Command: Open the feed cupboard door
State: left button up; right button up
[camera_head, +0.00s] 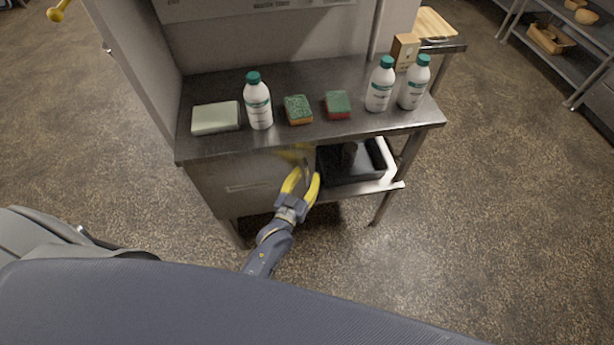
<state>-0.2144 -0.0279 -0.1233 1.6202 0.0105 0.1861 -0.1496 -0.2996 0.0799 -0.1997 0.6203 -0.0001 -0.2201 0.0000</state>
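The feed cupboard (215,190) is a steel box under the left part of a steel counter. Its front door (262,195) is a flat metal panel with a pale strip low on it, and it looks shut. My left gripper (307,172) has yellow fingers and is at the door's right end. The fingers are spread apart, with dark pads inside. A small dark upright piece, maybe a handle, shows near the fingertips; I cannot tell whether they touch it. A blurred yellow reflection shows on the metal above. My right gripper is not in view.
The countertop (345,75) holds white bottles (257,102), two sponges (298,109) and a pale block (215,117). A lower shelf right of the cupboard carries a black tray (350,172). The floor (480,220) to the right is clear.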

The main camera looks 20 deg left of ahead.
pick_arm(q)
jog(key=shift+o, duration=0.3)
grip_shut()
dwell(0.3)
